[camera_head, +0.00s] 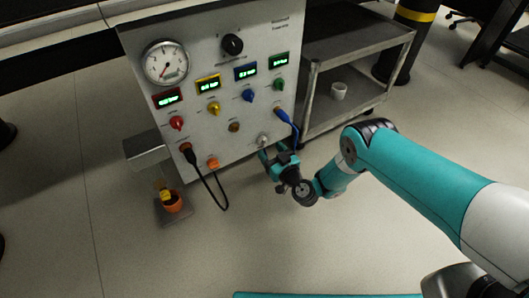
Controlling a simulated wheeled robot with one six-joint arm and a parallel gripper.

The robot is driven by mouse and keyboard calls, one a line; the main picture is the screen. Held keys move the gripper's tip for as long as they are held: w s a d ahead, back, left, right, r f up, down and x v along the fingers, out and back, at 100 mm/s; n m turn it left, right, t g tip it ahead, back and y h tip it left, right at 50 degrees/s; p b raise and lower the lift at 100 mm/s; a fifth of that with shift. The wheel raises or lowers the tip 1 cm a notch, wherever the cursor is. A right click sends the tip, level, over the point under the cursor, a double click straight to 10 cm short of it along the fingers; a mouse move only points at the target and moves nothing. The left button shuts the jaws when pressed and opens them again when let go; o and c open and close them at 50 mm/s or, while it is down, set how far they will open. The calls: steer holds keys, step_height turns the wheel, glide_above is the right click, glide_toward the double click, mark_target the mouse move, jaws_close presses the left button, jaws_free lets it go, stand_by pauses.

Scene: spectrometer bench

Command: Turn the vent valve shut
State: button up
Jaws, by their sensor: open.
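The spectrometer panel (222,110) is a tilted pale metal face with several knobs and sockets. Its labels are too small to read, so I cannot tell for sure which control is the vent valve. A small metallic knob (263,140) is at the panel's lower right. My gripper (271,153) is at the panel's lower right edge, just below this knob, with its jaws open. I cannot tell whether a finger touches the knob. A black knob (232,44) is at the top, beside a round gauge (166,62).
Red (177,123), yellow (214,108), blue (248,95) and green (279,85) knobs sit under lit displays. A blue cable (294,130) hangs close to my gripper; a black cable (217,192) loops below. A grey cart (352,45) holding a white cup (338,91) stands right.

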mark_target(263, 142)
steer(key=shift+b+x, duration=1.55)
steer(key=shift+x, duration=0.55)
steer(key=c, duration=0.9)
